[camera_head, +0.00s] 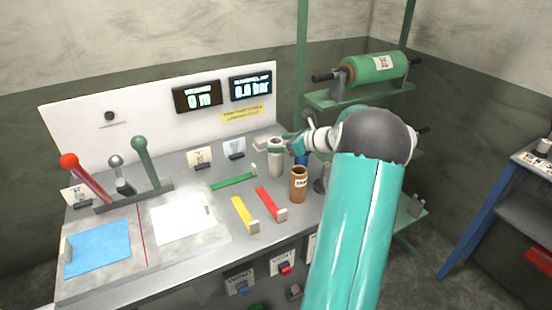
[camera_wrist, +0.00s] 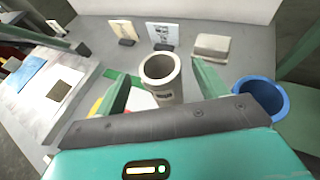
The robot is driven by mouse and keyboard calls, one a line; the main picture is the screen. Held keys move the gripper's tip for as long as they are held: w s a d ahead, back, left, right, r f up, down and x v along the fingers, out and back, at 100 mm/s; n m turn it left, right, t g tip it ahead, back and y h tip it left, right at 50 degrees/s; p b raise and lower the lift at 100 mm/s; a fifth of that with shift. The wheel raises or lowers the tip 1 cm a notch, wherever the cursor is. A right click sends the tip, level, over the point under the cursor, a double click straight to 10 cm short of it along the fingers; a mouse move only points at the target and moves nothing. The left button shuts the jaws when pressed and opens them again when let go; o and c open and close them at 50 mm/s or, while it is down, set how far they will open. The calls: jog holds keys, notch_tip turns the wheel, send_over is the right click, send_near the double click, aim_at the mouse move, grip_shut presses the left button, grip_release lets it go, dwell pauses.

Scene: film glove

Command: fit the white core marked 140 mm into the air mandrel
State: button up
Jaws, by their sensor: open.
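A whitish core (camera_wrist: 168,88), a hollow upright tube, stands on the bench. The marking on its side is too small to read. My gripper (camera_wrist: 163,72) is open, with one green finger on each side of this core in the wrist view; I cannot tell if either finger touches it. In the head view, my gripper (camera_head: 285,143) is at the top of the core (camera_head: 276,167), behind the brown core. I cannot pick out the air mandrel for certain in either view; my arm hides part of the bench's right end.
A brown core (camera_head: 298,186) and a blue core (camera_wrist: 262,98) stand close by. Green, yellow (camera_head: 243,213) and red (camera_head: 268,203) strips lie on the bench. Levers (camera_head: 140,158) rise at the left. A green roll (camera_head: 377,67) sits on the rack behind.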

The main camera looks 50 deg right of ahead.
jog(key=x, duration=0.5)
jog(key=shift+s+f, duration=0.1)
jog(key=c, duration=1.3)
